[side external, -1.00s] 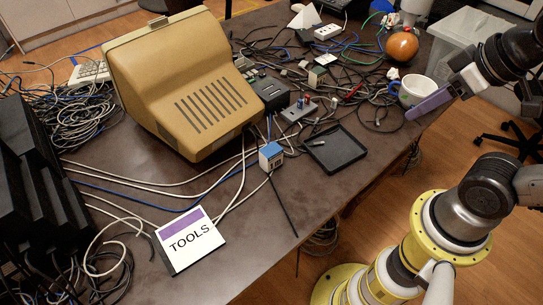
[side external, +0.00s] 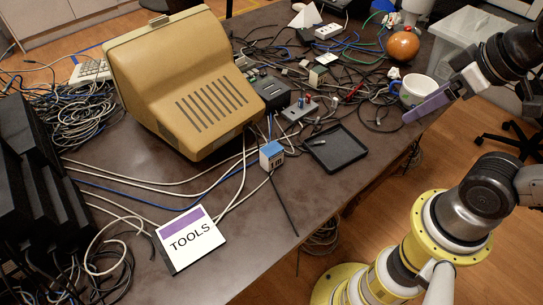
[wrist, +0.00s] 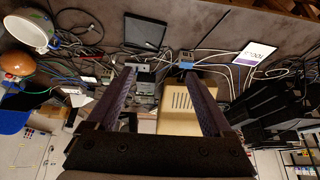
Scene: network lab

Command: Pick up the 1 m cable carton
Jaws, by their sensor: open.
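The cable carton (side external: 271,157) is a small white box with a blue top, and its lettering is too small to read surely. It stands on the table in front of the beige monitor, left of the black tray. The small blue box in the wrist view (wrist: 186,61) appears to be the same carton, beyond my right-hand finger. My gripper (side external: 425,106) has purple fingers, is open and empty, and is well to the right of the carton, near the cup at the table edge. In the wrist view my gripper (wrist: 158,74) has its fingers wide apart.
The black tray (side external: 335,160) lies right of the carton. The beige monitor (side external: 190,85) stands behind it, with cables around. A white cup (side external: 416,91) and an orange-brown ball (side external: 402,46) are at the right. A TOOLS card (side external: 190,240) lies front left.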

